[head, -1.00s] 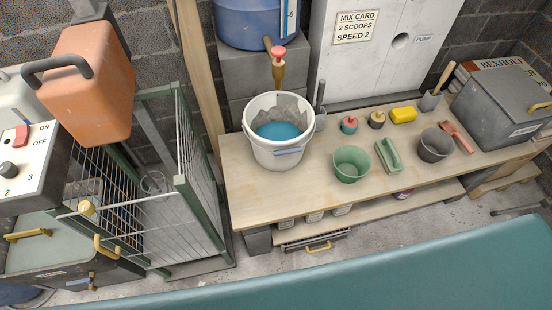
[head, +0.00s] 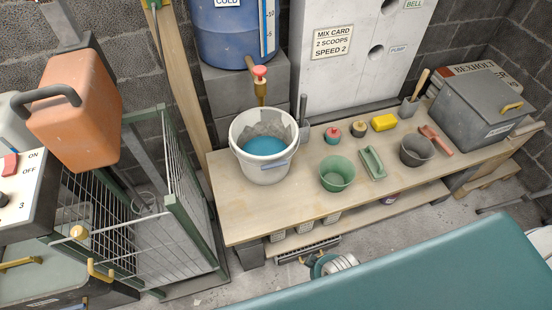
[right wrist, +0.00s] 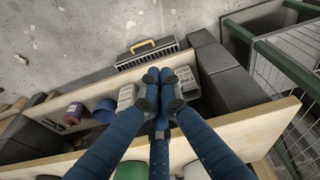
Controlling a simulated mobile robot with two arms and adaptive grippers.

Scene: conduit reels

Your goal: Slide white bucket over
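The white bucket (head: 263,168) stands upright on the wooden bench (head: 232,218), at its left part, below a brass tap with a red knob (head: 260,80). It holds blue liquid, with grey residue on its inner wall. In the right wrist view, my right gripper (right wrist: 162,88) has its blue fingers together at the tips, with nothing visible between them. My left gripper is in neither view.
Right of the bucket stand a green bucket (head: 337,176), a green float (head: 372,164), a dark bucket (head: 418,152) and a yellow sponge (head: 384,122). A wire cage (head: 185,215) stands left of the bench. A large teal surface (head: 420,275) fills the lower right.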

